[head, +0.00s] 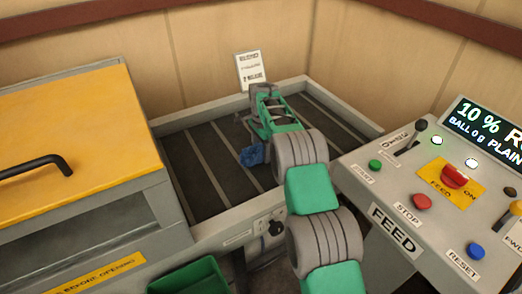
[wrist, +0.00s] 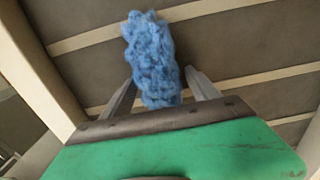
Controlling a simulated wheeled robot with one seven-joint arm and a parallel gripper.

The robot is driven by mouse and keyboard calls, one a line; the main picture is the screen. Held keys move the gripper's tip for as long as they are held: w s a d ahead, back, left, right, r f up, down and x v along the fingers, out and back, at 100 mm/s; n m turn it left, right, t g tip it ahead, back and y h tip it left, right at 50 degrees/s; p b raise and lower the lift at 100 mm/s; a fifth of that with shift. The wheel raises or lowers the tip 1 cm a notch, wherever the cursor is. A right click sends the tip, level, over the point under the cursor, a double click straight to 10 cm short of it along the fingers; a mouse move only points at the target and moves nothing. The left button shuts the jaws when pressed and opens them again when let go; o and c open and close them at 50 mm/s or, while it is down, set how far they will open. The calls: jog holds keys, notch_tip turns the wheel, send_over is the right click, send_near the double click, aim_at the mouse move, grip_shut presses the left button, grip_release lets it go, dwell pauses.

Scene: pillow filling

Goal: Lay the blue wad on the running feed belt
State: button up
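The blue wad (head: 252,155) is over the dark slatted feed belt (head: 205,160), near the belt's middle. In the wrist view the wad (wrist: 150,55) is a lumpy, knobbly blue lump between my two fingers, filling the gap at their tips. My gripper (head: 250,146) is shut on it, pointing down at the belt (wrist: 240,40). I cannot tell whether the wad's underside touches the belt. My green and grey arm reaches over the belt's near right side and hides part of it.
A yellow-lidded machine (head: 80,130) stands left of the belt. A control panel (head: 440,190) with buttons, a red knob and a lit display is at right. A green bin (head: 190,276) is below at the front. A small sign (head: 251,71) stands at the back. Belt left of my gripper is clear.

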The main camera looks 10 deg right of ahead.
jog(key=shift+r, duration=0.1)
notch_tip(320, 180, up, 14)
jog(key=s+r+n+t, duration=0.1)
jog(key=s+r+n, duration=0.4)
jog(key=s+r, duration=0.4)
jog(key=s+f+n, duration=0.2)
jog(key=s+n, duration=0.1)
jog(key=s, duration=0.6)
jog(key=s+a+f+n+t, duration=0.1)
jog(key=s+f+n, duration=0.2)
jog(key=s, duration=0.6)
jog(key=s+f+n+t, duration=0.1)
jog(key=s+f+n, duration=0.2)
jog(key=s, duration=0.6)
jog(key=shift+s+a+f+n, duration=0.25)
jog(key=shift+s+a+n, duration=0.05)
jog(key=shift+s, duration=0.05)
jog(key=shift+c, duration=0.2)
dwell(1.8)
